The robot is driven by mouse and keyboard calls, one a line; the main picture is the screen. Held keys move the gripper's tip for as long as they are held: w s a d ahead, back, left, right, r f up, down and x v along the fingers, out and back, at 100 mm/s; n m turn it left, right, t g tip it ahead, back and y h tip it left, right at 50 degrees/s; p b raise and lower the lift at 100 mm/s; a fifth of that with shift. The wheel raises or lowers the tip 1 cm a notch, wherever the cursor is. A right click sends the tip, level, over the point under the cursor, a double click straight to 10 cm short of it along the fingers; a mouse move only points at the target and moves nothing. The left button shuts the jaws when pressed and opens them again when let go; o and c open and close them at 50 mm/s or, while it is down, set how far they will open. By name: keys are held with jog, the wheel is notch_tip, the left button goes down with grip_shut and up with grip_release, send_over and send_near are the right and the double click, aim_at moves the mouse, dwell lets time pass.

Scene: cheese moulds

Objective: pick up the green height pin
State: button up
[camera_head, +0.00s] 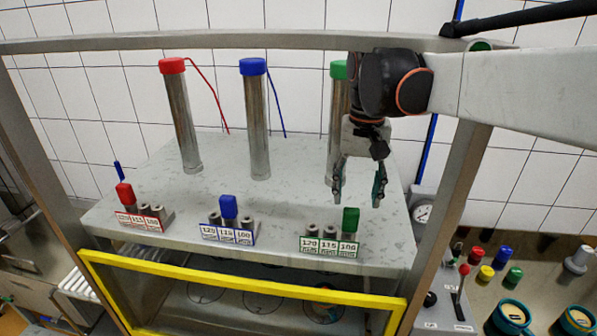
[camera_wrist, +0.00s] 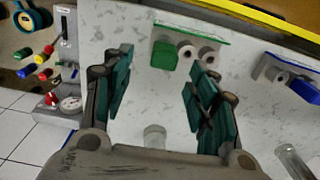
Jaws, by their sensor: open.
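The green height pin (camera_head: 350,219) stands upright in the right-hand hole of the block with green-edged labels (camera_head: 311,244), at the front right of the grey table top. In the wrist view the green pin (camera_wrist: 163,56) shows ahead, between the fingers' directions and a little left of centre. My gripper (camera_head: 359,200) points down with its two green-padded fingers apart and nothing between them. It hangs above and behind the pin, apart from it. In the wrist view the open fingers (camera_wrist: 158,112) frame bare table top.
A steel cylinder with a green cap (camera_head: 339,70) stands close behind my gripper. Blue (camera_head: 228,206) and red (camera_head: 125,194) pins stand in blocks to the left. A yellow frame (camera_head: 240,290) runs below the table front. A grey post (camera_head: 455,195) rises at the right.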

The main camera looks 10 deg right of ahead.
aim_at(351, 209)
notch_tip(351, 209, down, 2)
jog(key=shift+f, duration=0.1)
jog(key=f, duration=0.3)
jog(key=f+p, duration=0.1)
jog(key=shift+w+a+f, duration=0.2)
jog(key=shift+a, duration=0.1)
jog(key=shift+f, duration=0.45)
jog(key=c, duration=1.2)
